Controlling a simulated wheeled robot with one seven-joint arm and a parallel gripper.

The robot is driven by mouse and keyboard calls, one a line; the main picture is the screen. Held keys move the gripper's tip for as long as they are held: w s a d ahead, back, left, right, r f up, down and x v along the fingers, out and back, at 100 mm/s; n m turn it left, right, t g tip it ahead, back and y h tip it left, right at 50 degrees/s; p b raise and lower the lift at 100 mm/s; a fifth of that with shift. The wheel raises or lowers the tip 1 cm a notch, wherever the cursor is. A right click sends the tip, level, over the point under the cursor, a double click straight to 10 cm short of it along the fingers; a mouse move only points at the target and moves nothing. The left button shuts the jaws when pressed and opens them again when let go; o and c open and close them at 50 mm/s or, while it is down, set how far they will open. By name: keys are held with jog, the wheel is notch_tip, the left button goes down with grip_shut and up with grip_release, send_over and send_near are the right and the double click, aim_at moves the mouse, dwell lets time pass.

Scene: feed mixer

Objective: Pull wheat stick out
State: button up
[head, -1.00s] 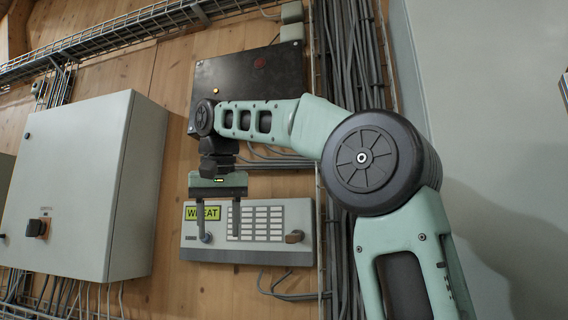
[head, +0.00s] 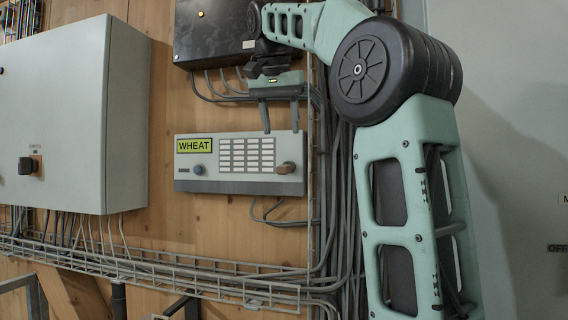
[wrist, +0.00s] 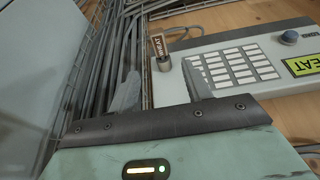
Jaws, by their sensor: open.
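The wheat stick (head: 286,168) is a small brown piece at the right end of the grey WHEAT panel (head: 220,187). In the wrist view the stick (wrist: 159,46) shows a brown tag lettered WHEAT, standing out of a round metal socket (wrist: 163,64) on the panel. My gripper (head: 280,129) is open and empty, pointing down, with its fingertips just above the stick in the head view. In the wrist view the stick appears beyond and between the two fingertips (wrist: 160,70). No contact shows, and the depth gap is hard to judge.
The panel also has a blue knob (head: 199,170) and a grid of white labels (head: 246,155). A black box (head: 212,35) hangs above, and a large grey cabinet (head: 55,110) stands left. Vertical cables (head: 335,200) run right of the panel, and a wire tray (head: 170,270) below.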

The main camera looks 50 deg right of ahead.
aim_at(286, 168)
jog(key=x, duration=0.9)
jog(key=shift+w, duration=0.1)
grip_shut()
